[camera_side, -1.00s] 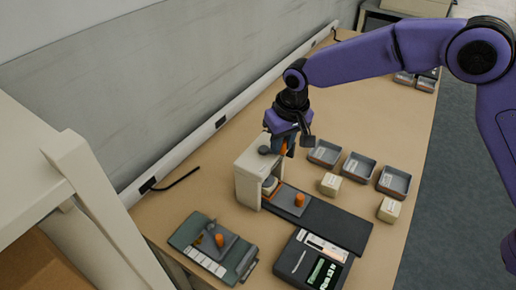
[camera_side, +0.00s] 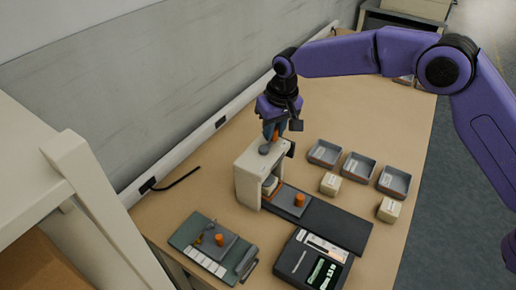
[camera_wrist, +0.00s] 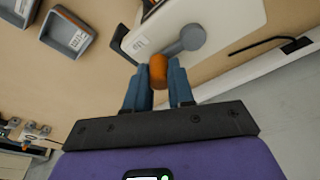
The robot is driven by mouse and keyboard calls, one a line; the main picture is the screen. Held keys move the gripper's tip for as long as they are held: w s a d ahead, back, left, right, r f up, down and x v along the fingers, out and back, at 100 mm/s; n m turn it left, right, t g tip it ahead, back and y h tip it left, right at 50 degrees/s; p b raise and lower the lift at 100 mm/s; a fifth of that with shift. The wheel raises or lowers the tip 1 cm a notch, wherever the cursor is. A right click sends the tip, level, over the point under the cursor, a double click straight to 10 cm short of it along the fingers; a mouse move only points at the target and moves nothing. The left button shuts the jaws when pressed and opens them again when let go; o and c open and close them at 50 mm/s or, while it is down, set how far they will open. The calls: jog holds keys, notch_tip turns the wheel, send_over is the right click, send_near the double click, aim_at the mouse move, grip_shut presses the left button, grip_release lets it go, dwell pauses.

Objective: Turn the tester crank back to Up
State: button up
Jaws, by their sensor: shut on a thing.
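The tester is a cream, arch-shaped housing (camera_side: 248,165) on the bench in the side view. Its crank has a grey round hub (camera_side: 265,148), also in the wrist view (camera_wrist: 192,37), and a short grey arm ending in an orange handle (camera_wrist: 158,70). My gripper (camera_side: 274,133) is above the housing's far end, with its blue fingers shut on the orange handle. In the wrist view the handle sits between the fingertips. A small label (camera_wrist: 138,43) on the housing is too small to read surely.
A grey plate with an orange knob (camera_side: 299,201) sits on the dark rail (camera_side: 340,227) by the housing. Three grey trays (camera_side: 357,168) and two cream blocks (camera_side: 330,184) lie to the right. A green-grey fixture (camera_side: 205,256) and dark panel (camera_side: 300,262) are in front.

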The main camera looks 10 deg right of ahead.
jog(key=shift+s+a, duration=0.1)
jog(key=shift+a, duration=0.3)
jog(key=shift+w+a+f, duration=0.1)
jog(key=shift+w+a, duration=0.15)
jog(key=shift+a, duration=0.4)
jog(key=shift+w+a, duration=0.25)
jog(key=shift+a, duration=0.35)
jog(key=shift+s+a, duration=0.2)
jog(key=shift+a, duration=0.9)
